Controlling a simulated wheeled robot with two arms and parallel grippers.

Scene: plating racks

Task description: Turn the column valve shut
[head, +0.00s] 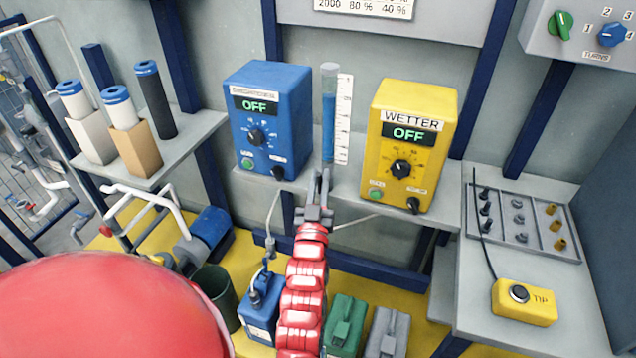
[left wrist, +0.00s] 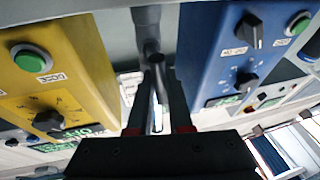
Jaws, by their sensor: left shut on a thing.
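The column (head: 328,125) is a clear upright tube with blue liquid, beside a white scale strip, between a blue box and a yellow box. In the head view my left gripper (head: 322,178) reaches up to the column's lower end and hides the valve there. In the left wrist view a grey pipe with the valve (left wrist: 152,47) shows at the fingertips. My left gripper (left wrist: 160,78) is shut on the valve's handle, a dark piece between the fingers. The handle's turn angle is hard to tell. My right gripper is not in view.
The blue box (head: 267,112) and yellow WETTER box (head: 412,135), both reading OFF, stand close on either side. Canisters, one blue (head: 262,310) and one green (head: 344,325), stand below.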

